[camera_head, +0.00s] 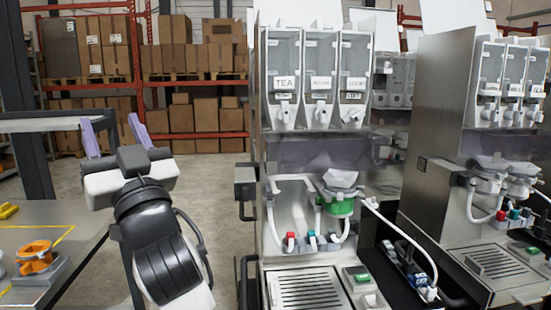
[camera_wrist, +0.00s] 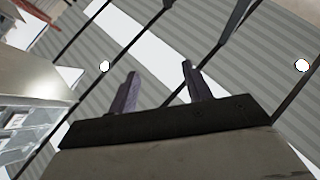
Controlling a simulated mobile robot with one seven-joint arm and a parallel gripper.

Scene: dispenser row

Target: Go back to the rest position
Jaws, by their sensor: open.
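My gripper (camera_head: 114,134) is raised at the left of the head view, with its two purple fingers pointing up and spread apart. It is open and nothing shows between the fingers. It stands left of the nearer dispenser machine (camera_head: 302,165) and apart from it. In the wrist view my gripper (camera_wrist: 158,88) also shows open and empty, against the ceiling. My arm reaches up from the bottom of the head view, in front of the floor.
A second dispenser machine (camera_head: 437,150) stands to the right. A grey table (camera_head: 62,226) at lower left holds an orange round part (camera_head: 36,257) on a grey base. Shelves with cardboard boxes (camera_head: 194,115) stand behind. Open floor (camera_head: 215,175) lies between table and machine.

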